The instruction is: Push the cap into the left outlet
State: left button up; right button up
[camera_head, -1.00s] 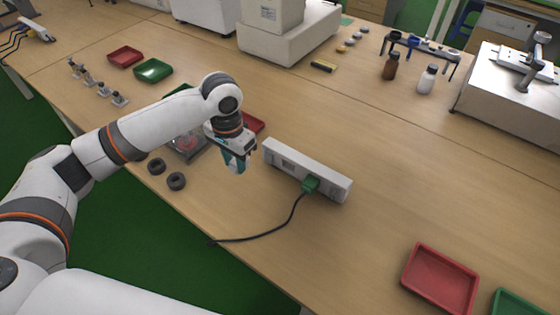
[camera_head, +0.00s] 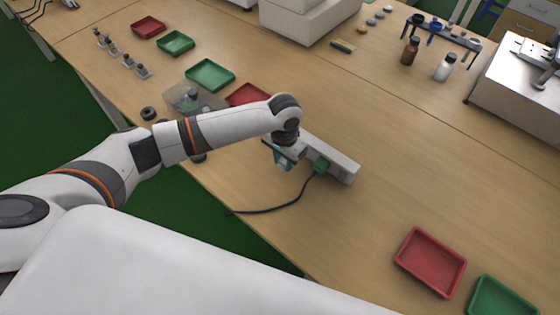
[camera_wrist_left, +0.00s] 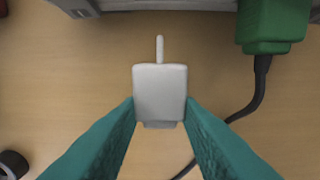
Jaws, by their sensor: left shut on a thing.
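My left gripper (camera_head: 282,162) is shut on the cap (camera_wrist_left: 160,92), a small light-grey block with a thin prong pointing up in the left wrist view. Its teal fingers grip the block from both sides. The white power strip (camera_head: 344,169) lies on the table, with its left part behind my gripper in the head view. Its edge (camera_wrist_left: 165,5) runs along the top of the wrist view, and the prong is a short gap away from it. A green plug (camera_head: 321,165) sits in the strip's right part, also seen in the wrist view (camera_wrist_left: 275,25). The left outlet is hidden.
A black cable (camera_head: 272,210) runs from the green plug across the table in front of the strip. Red (camera_head: 430,262) and green (camera_head: 503,297) trays lie at the front right. More trays (camera_head: 210,75) and a clear box lie behind my left arm.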

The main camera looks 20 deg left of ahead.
pick_arm(q)
jog(key=shift+w+d+f+b, duration=0.15)
jog(key=shift+w+f+b, duration=0.2)
jog(key=shift+w+b, duration=0.15)
jog(key=shift+w+d+r, duration=0.1)
jog(key=shift+w+r, duration=0.05)
jog(key=shift+w, duration=0.05)
jog(key=shift+w+d, duration=0.2)
jog(key=shift+w, duration=0.3)
jog(key=shift+r+p, duration=0.1)
jog(key=shift+p, duration=1)
dwell(0.5)
jog(key=shift+w+d, duration=0.2)
jog(key=shift+w, duration=0.5)
dwell(0.3)
jog(key=shift+p, duration=0.8)
dwell(1.1)
jog(key=shift+w+d, duration=0.2)
jog(key=shift+w, duration=0.3)
jog(key=shift+p, duration=0.3)
dwell(1.5)
